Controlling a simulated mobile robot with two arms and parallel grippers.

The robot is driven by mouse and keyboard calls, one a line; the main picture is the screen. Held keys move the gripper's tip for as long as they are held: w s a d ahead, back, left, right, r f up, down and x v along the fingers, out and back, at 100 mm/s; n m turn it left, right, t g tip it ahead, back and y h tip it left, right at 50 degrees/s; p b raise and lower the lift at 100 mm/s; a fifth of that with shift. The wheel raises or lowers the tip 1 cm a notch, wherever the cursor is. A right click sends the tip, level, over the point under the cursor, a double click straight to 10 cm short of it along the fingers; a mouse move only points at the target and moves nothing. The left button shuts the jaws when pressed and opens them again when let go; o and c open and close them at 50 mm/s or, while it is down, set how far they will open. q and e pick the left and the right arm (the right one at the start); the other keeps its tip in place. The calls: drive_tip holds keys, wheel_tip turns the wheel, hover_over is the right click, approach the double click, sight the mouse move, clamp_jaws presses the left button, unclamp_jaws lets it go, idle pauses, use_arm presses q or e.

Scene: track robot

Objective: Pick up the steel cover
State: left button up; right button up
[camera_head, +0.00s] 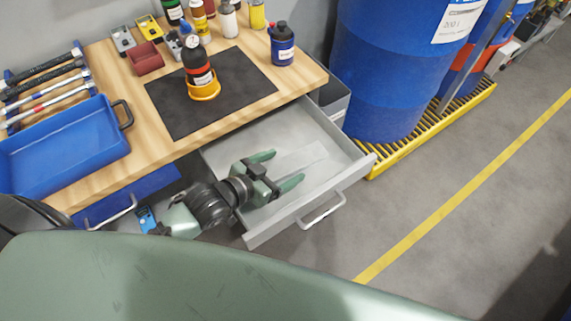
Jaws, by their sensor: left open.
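A thin, flat, light grey plate (308,158), which looks like the steel cover, lies on the floor of the open drawer (345,141). It is nearly the same colour as the drawer, so its edges are hard to make out. My left gripper (287,168) is over the drawer with its two green fingers spread apart, pointing right. The plate lies just beyond and between the fingertips. Nothing shows between the fingers. Whether the fingers touch the plate or hover above it, I cannot tell. My right gripper is not in view.
The wooden workbench (150,165) holds a blue tray (70,145), a black mat (247,80) with a bottle in an orange holder (205,88), and several bottles. Blue drums (390,80) stand on a yellow grate at the right. The floor in front of the drawer is clear.

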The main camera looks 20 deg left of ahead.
use_arm(q)
clamp_jaws()
idle(0.3)
